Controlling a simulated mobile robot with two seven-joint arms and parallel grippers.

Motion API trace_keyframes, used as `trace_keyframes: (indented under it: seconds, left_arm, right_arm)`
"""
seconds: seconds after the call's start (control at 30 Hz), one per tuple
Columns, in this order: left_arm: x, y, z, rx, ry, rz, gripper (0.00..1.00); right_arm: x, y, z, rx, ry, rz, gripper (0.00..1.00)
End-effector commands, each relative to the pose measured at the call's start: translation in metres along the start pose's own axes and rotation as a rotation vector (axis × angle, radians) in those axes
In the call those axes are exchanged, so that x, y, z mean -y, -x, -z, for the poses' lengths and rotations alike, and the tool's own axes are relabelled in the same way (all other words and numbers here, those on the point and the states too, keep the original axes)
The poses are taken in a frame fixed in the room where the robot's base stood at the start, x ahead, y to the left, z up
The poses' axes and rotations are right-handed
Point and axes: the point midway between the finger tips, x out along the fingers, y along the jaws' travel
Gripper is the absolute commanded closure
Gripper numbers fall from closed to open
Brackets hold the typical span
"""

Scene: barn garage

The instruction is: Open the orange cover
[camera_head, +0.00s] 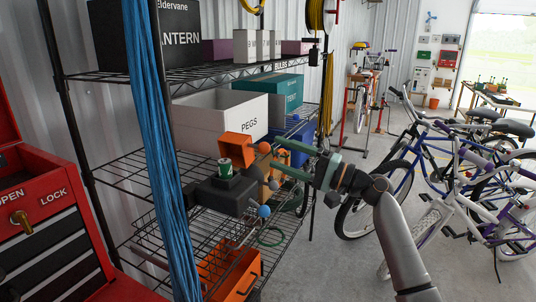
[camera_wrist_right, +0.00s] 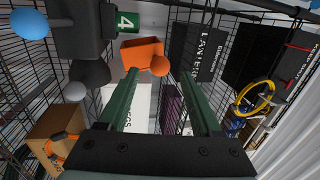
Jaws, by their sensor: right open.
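The orange cover (camera_head: 236,147) stands up at the back of a dark device (camera_head: 225,194) on the wire shelf. An orange ball (camera_head: 264,147) is at its right side. In front of the cover, a green piece (camera_head: 225,168) sits on the device and is exposed. My right gripper (camera_head: 276,154) reaches in from the right with open jaws, its fingertips close to the orange ball. In the right wrist view the ball (camera_wrist_right: 160,66) appears between the fingertips, with the cover (camera_wrist_right: 142,52) just beyond; I cannot tell whether they touch. My left gripper is not in view.
A blue ball (camera_head: 264,211) sticks out at the device's front. A white PEGS box (camera_head: 220,120) stands behind. Blue hanging strands (camera_head: 150,120) and a red tool chest (camera_head: 45,220) are left. Bicycles (camera_head: 450,190) stand right; the floor between is clear.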

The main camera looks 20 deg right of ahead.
Motion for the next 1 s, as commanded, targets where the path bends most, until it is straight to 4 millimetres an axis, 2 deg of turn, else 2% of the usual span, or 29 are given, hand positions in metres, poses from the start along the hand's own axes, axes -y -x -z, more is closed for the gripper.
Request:
trace_keyframes:
  seconds: [0.03, 0.2, 0.4, 1.0]
  left_arm:
    - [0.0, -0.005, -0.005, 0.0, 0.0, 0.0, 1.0]
    - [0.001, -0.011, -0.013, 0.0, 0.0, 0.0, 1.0]
    - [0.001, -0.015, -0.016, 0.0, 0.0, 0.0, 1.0]
    - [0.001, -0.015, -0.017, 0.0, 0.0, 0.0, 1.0]
  right_arm:
    - [-0.005, 0.013, 0.0, -0.002, 0.001, -0.004, 0.34]
    - [-0.004, 0.047, 0.0, -0.001, 0.001, -0.002, 0.34]
    - [-0.002, 0.07, 0.0, 0.0, -0.001, -0.001, 0.34]
    - [0.0, 0.074, 0.0, 0.001, -0.001, 0.0, 0.34]
